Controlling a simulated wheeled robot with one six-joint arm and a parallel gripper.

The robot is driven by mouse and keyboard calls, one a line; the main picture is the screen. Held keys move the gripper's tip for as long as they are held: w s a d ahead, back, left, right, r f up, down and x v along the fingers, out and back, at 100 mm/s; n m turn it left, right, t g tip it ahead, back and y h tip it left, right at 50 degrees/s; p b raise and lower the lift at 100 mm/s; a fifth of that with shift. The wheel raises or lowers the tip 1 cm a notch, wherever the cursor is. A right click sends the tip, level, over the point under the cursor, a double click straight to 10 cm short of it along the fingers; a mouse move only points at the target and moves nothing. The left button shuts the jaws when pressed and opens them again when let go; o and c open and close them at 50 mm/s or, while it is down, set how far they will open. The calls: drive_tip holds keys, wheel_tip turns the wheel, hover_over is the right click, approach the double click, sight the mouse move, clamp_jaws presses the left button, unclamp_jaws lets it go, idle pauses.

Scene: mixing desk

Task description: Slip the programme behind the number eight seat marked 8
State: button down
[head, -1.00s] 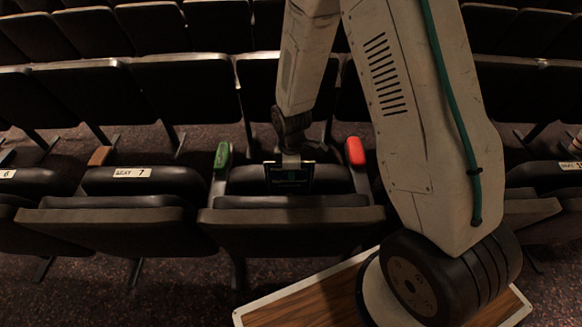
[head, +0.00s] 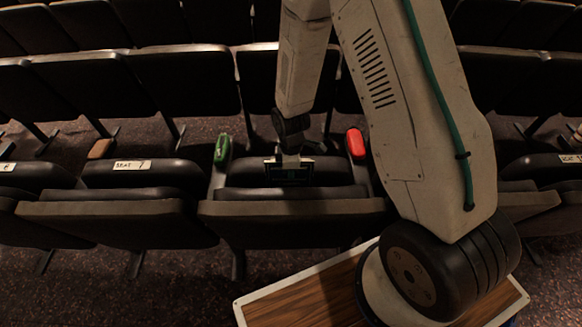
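A small dark panel with teal markings and light edges, which I take to be the programme (head: 289,171), is at the end of my gripper (head: 290,158). My gripper appears shut on it, though its fingers are small and dark. The panel stands upright in front of the backrest top of the seat (head: 335,173) between the green and red armrest ends. This seat is just right of the one marked SEAT 7 (head: 132,165). No number 8 label can be made out; the panel covers the middle of the backrest top. I cannot tell whether the panel touches the seat.
The green armrest end (head: 222,149) and red armrest end (head: 356,143) flank the seat closely. A brown armrest end (head: 101,148) is farther left. More seat rows stand behind. A wooden board (head: 310,297) lies below my arm.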

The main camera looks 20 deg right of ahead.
drive_tip(key=shift+f, duration=0.15)
drive_tip(key=c, duration=1.5)
unclamp_jaws()
drive_tip(key=shift+c, duration=0.2)
wheel_tip(320, 180, up, 18)
